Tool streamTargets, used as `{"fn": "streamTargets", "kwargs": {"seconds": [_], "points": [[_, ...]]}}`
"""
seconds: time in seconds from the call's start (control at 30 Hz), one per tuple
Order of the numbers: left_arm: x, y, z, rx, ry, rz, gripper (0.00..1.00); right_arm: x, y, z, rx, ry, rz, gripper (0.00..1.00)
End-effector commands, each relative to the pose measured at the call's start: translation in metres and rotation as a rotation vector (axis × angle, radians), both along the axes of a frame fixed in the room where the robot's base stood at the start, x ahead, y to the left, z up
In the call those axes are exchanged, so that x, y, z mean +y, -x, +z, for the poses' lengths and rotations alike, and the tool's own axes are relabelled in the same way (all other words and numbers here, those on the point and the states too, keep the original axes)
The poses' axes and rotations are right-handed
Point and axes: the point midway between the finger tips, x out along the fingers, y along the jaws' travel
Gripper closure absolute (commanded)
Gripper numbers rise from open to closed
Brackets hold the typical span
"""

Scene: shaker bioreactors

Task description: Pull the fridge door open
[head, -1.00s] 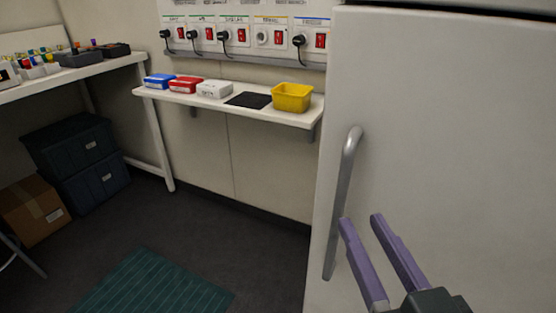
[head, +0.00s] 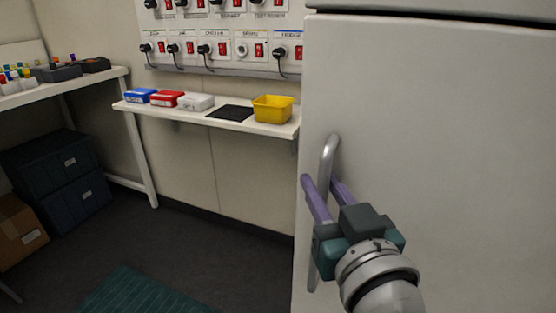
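The fridge door (head: 450,150) is a large pale panel filling the right of the head view, and it looks closed. Its grey bar handle (head: 328,152) runs down near the door's left edge. My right gripper (head: 322,182) is at the handle's upper part, with its two purple fingers apart, one on each side of the bar. I cannot tell whether either finger touches it. The gripper body hides part of the handle's lower length; its bottom end shows below. My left gripper is not in view.
A wall shelf (head: 190,112) left of the fridge holds a yellow bin (head: 273,109), a black mat (head: 230,112) and several small boxes. Sockets and switches (head: 225,48) are above. Dark crates (head: 55,180) stand at far left. Floor before the fridge's left side looks clear.

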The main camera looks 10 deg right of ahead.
Motion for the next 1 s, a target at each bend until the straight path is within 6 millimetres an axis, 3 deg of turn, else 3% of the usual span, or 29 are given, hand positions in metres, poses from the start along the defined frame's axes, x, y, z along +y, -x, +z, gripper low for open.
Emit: {"fn": "streamTargets", "kwargs": {"seconds": [0.23, 1.0], "points": [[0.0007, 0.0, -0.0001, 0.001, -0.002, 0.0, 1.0, -0.0001, 0.0003, 0.0, 0.0, 0.0, 0.0, 1.0], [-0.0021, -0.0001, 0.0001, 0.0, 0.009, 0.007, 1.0, -0.0002, 0.0004, 0.0, -0.001, 0.0, 0.0, 1.0]]}}
